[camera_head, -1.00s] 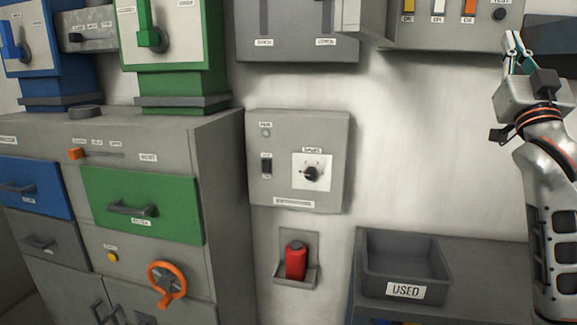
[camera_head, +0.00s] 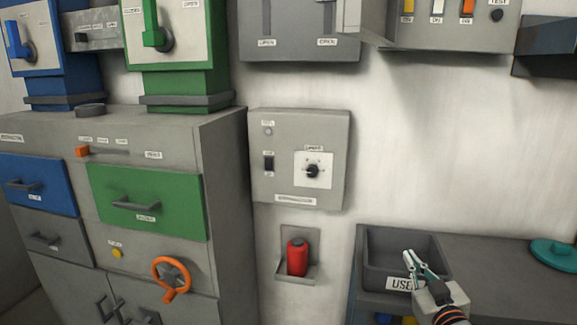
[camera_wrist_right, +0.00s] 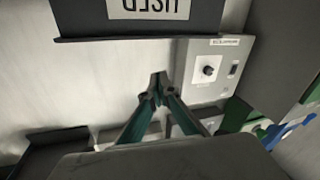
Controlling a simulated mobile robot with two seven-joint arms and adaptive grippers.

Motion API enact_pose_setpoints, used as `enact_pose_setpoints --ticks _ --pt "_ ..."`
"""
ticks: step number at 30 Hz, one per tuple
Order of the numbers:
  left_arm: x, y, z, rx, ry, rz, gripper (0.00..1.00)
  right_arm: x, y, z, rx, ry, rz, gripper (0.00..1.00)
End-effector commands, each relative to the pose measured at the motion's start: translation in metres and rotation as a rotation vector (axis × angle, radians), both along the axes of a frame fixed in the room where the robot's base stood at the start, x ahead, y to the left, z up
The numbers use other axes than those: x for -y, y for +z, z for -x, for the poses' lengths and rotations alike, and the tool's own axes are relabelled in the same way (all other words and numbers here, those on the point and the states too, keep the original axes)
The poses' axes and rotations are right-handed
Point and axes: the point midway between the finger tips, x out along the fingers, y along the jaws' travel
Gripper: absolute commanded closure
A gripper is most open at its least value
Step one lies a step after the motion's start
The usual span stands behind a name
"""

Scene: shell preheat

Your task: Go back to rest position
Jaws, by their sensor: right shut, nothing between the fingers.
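My right gripper (camera_head: 412,264) is low at the right of the head view, in front of the grey bin (camera_head: 378,245) labelled USED, and covers part of its label. Its teal fingers are shut with nothing between them. In the right wrist view the shut fingertips (camera_wrist_right: 158,80) show in the middle, with the wall panel and its black knob (camera_wrist_right: 208,70) beyond. My left gripper is in neither view.
A grey cabinet (camera_head: 222,170) with blue and green drawers stands at the left. A wall box with a knob (camera_head: 312,170) and a red cylinder in a holder (camera_head: 297,258) are in the middle. A teal round lid (camera_head: 554,252) lies on the right counter.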

Motion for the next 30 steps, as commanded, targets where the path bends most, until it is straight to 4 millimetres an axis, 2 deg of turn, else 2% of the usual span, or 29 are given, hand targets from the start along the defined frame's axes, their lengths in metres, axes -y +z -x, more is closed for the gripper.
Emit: enact_pose_setpoints --ticks 1,6,8,12,15,18,21,25,30 --pt "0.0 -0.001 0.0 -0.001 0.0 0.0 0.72 -0.009 -0.037 0.016 -0.057 0.014 0.001 1.0" --pt "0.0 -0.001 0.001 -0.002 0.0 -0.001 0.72 -0.035 -0.135 0.075 -0.216 0.058 0.01 1.0" --pt "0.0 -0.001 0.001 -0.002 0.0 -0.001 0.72 -0.045 -0.167 0.101 -0.271 0.074 0.011 1.0" --pt "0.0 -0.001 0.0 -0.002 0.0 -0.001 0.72 -0.066 -0.234 0.167 -0.401 0.109 0.01 1.0" --pt "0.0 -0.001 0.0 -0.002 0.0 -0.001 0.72 -0.081 -0.272 0.215 -0.483 0.133 0.006 1.0" --pt "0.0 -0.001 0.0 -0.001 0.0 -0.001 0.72 -0.092 -0.299 0.256 -0.55 0.15 0.002 1.0" --pt "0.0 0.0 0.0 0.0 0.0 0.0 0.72 -0.1 -0.315 0.285 -0.595 0.164 -0.002 1.0" --pt "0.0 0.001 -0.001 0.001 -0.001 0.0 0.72 -0.105 -0.324 0.303 -0.62 0.171 -0.005 1.0" --pt "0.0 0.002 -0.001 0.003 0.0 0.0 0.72 -0.105 -0.325 0.305 -0.624 0.172 -0.004 1.0"
